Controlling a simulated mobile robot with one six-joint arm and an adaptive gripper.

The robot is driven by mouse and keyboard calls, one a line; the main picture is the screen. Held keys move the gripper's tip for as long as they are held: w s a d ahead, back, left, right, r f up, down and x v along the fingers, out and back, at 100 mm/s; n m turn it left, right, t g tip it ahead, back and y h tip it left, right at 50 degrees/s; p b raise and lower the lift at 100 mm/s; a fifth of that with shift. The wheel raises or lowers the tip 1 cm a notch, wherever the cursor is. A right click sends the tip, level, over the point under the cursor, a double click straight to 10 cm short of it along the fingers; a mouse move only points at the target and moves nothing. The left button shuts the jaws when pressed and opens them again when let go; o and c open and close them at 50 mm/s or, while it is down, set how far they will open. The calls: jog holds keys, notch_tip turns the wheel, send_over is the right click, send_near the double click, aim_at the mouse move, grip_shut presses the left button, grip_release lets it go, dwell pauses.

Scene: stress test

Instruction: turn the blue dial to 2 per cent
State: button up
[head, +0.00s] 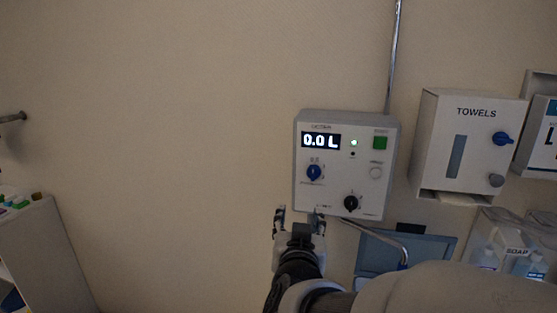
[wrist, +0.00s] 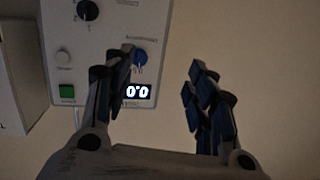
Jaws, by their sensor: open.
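The blue dial (head: 314,172) sits on the left of a white wall-mounted control box (head: 283,118), below a display (head: 321,141) reading "0.0 L". The dial's small scale marks are too blurred to read. My gripper (head: 300,215) is below the box's lower left corner in the head view, fingers pointing up. In the wrist view the view is upside down; the blue dial (wrist: 140,57) shows just beyond the left finger, partly behind it. My gripper (wrist: 160,85) is open and empty, its fingers wide apart, with the dial not centred between them.
The box also has a black dial (head: 351,203), a green button (head: 380,143) and a white button (head: 376,172). A towel dispenser (head: 440,140) hangs to the right. A soap holder (head: 515,252) is at lower right. The wall left of the box is clear.

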notch_tip(320, 180, up, 2)
jog(key=t+h+p, duration=0.1)
jog(key=h, duration=0.1)
jog(key=m+h+p, duration=0.1)
jog(key=p, duration=0.1)
send_near(313, 174)
jog(key=x, duration=0.9)
jog(key=shift+w, duration=0.3)
jog(key=c, duration=1)
